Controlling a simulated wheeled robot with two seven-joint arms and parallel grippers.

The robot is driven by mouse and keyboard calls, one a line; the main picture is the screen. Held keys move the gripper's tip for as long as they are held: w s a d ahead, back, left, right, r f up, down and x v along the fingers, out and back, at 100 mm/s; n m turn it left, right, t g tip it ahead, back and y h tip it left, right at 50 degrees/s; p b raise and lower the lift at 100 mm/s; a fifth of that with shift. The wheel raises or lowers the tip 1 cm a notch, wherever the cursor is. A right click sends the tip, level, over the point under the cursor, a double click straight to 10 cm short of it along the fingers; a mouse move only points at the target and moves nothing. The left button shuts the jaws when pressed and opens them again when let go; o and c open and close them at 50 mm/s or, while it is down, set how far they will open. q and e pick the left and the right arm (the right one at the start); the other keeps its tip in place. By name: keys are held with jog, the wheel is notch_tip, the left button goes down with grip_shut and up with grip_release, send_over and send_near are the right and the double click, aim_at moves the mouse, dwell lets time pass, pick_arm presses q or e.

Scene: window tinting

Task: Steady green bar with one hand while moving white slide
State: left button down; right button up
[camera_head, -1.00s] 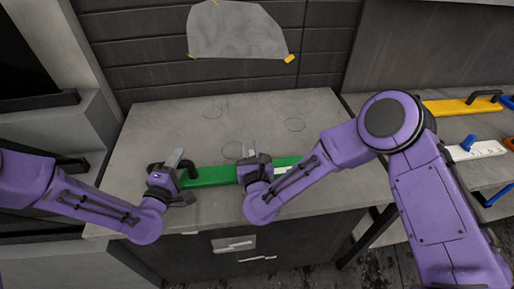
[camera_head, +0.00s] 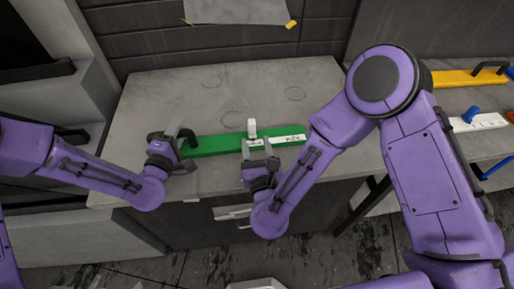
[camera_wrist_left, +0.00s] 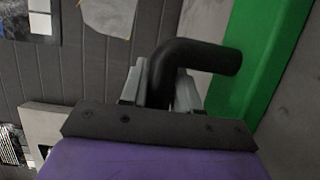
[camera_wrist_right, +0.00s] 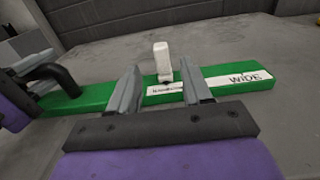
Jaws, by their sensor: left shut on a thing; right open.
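The green bar (camera_head: 215,145) lies flat on the grey worktop, with a black bent handle at its left end and a white label reading "WIDE" at its right end. The white slide (camera_head: 252,129) stands upright on the bar, right of its middle; it also shows in the right wrist view (camera_wrist_right: 162,62). My left gripper (camera_head: 178,150) is shut on the black handle (camera_wrist_left: 190,60), with the handle between its fingers in the left wrist view. My right gripper (camera_head: 259,153) is open in front of the slide. Its fingers (camera_wrist_right: 160,90) point toward the bar, apart from the slide.
The grey worktop (camera_head: 150,95) is clear behind the bar. A second surface at right holds a yellow bar (camera_head: 455,77) and a white bar with a blue knob (camera_head: 480,122). A grey sheet (camera_head: 240,10) hangs on the back wall.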

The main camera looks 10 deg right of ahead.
jog(key=shift+s, duration=0.65)
pick_arm(q)
jog(key=shift+c, duration=1.2)
grip_release()
jog(key=shift+v, duration=3)
jog(key=shift+r, duration=3)
